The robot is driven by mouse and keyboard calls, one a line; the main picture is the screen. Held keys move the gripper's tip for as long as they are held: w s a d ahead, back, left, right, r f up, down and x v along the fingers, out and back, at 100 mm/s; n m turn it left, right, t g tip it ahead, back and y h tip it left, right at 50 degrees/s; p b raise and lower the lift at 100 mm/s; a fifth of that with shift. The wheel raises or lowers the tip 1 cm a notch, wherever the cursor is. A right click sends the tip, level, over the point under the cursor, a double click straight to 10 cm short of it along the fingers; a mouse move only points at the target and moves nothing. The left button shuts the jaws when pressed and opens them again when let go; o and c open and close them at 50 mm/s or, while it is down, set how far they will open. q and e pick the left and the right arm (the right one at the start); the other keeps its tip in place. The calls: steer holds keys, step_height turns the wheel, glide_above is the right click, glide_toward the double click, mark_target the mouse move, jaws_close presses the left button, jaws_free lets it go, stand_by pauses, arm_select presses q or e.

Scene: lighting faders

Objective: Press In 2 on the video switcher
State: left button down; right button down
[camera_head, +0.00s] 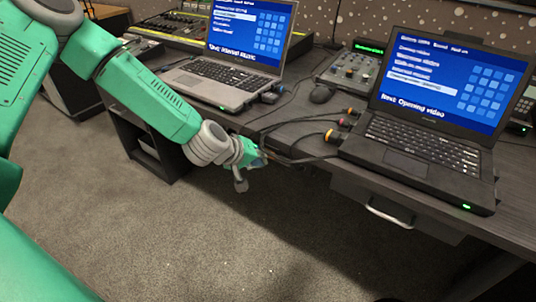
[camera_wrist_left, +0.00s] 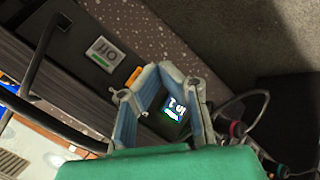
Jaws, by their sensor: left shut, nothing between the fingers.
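My left gripper (camera_head: 260,158) is at the front edge of the desk, beside the cables between the two laptops. In the left wrist view its fingers (camera_wrist_left: 161,70) come together at the tips, with nothing held. A small lit screen (camera_wrist_left: 174,109) shows through the gap between the finger links. A small grey box with knobs (camera_head: 352,70) stands at the back between the laptops; I cannot tell whether it is the video switcher. No button marked In 2 can be made out in either view. My right gripper is not in view.
An open laptop (camera_head: 425,150) stands at the right, and another laptop (camera_head: 215,85) at the left. A mixing console (camera_head: 170,35) is at the back left. A drawer handle (camera_head: 388,215) juts out below the desk.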

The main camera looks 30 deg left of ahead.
arm_select(q)
steer(key=shift+d+r, duration=0.15)
steer(key=shift+d, duration=0.2)
steer(key=shift+a, duration=0.2)
steer(key=shift+w, duration=0.15)
steer(key=shift+w, duration=0.3)
